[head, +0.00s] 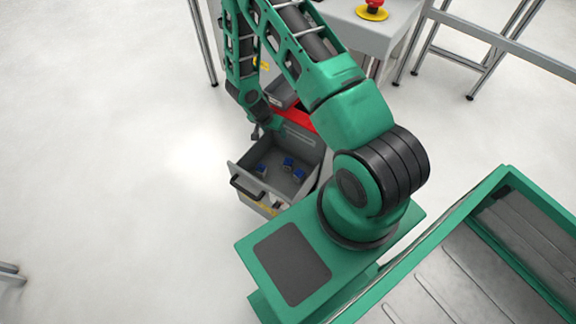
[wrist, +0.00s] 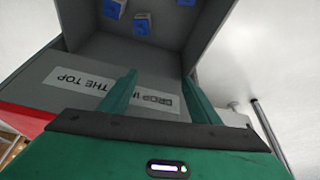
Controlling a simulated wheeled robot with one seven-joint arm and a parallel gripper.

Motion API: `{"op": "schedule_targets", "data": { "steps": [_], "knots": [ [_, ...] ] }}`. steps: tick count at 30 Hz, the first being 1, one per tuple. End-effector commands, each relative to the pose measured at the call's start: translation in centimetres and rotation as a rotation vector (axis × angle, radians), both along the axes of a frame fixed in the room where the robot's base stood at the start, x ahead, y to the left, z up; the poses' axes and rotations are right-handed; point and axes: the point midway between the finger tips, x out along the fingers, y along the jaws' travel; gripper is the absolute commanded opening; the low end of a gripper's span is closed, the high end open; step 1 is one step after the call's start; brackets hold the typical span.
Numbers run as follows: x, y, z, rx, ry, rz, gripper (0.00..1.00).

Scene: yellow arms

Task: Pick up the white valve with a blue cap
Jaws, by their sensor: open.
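Several small white valves with blue caps lie in an open grey drawer (head: 236,168). In the head view one valve (head: 261,170) is on the left and two others, one (head: 287,163) behind the other (head: 298,175), are on the right. In the wrist view they show at the top edge: one valve (wrist: 142,24) near the middle, one (wrist: 114,9) to its left, and a partly cut-off one at the right. My gripper (wrist: 161,88) is open and empty, apart from the valves, by the drawer's labelled wall. In the head view its fingers are hard to make out.
A red part (head: 297,117) is behind the drawer. A grey table with a red button (head: 374,5) stands behind.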

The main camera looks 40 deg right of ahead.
Motion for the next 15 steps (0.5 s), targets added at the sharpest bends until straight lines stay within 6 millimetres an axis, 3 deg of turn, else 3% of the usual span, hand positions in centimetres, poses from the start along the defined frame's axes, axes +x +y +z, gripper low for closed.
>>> {"op": "schedule_targets", "data": {
  "steps": [1,6,10,15],
  "knots": [
    [-0.9,-0.2,-2.1,-0.004,0.006,-0.019,0.57],
    [-3.2,-0.5,-7.7,-0.011,-0.008,-0.088,0.57],
    [-4.8,-0.7,-10.7,-0.015,-0.016,-0.125,0.57],
    [-5.8,-0.9,-12.7,-0.018,-0.023,-0.147,0.57]
  ]
}}
